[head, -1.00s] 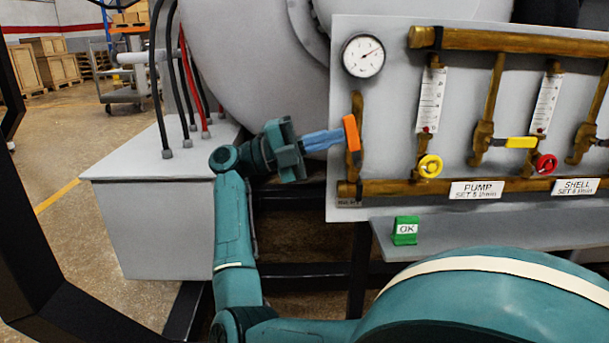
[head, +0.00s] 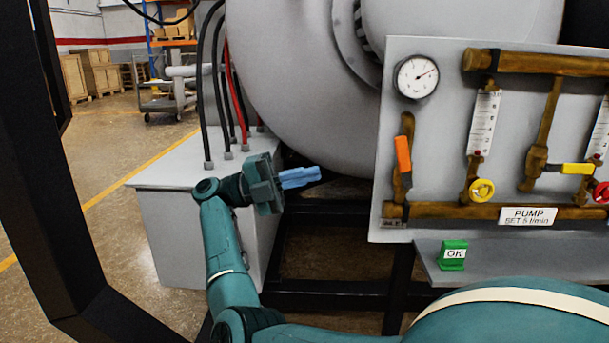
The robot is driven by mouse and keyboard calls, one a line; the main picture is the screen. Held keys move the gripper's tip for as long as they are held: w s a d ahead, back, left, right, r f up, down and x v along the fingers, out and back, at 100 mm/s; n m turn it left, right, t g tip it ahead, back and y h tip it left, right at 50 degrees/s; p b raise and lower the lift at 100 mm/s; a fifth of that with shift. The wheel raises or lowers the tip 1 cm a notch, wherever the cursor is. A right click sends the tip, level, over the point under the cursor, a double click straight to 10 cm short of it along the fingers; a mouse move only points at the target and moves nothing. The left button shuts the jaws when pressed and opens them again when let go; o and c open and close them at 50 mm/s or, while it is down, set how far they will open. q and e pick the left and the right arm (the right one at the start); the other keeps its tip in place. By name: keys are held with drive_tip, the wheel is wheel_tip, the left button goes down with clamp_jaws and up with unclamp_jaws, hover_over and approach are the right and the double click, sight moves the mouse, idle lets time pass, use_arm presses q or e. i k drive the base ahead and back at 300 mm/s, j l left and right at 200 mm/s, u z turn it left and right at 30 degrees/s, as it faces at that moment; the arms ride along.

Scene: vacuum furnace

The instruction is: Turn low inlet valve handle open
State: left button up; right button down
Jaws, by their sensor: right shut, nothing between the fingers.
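The orange low inlet valve handle (head: 403,154) is on the short brass pipe at the panel's left edge, below the round gauge. It stands nearly upright, roughly along the pipe, with its top leaning slightly left. My right gripper (head: 312,176), with blue fingers, is shut and empty. It is left of the handle and a little lower in the picture, clearly apart from it, in front of the furnace's lower side. My left gripper is not in view.
The grey panel (head: 392,190) also carries a gauge (head: 416,77), a yellow knob (head: 481,190), a yellow lever (head: 577,168) and a red knob (head: 601,192). A green OK block (head: 452,254) sits on the ledge below. A grey box (head: 165,230) with upright cables stands at left.

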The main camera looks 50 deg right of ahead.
sight(402, 152)
drive_tip(key=k, duration=1)
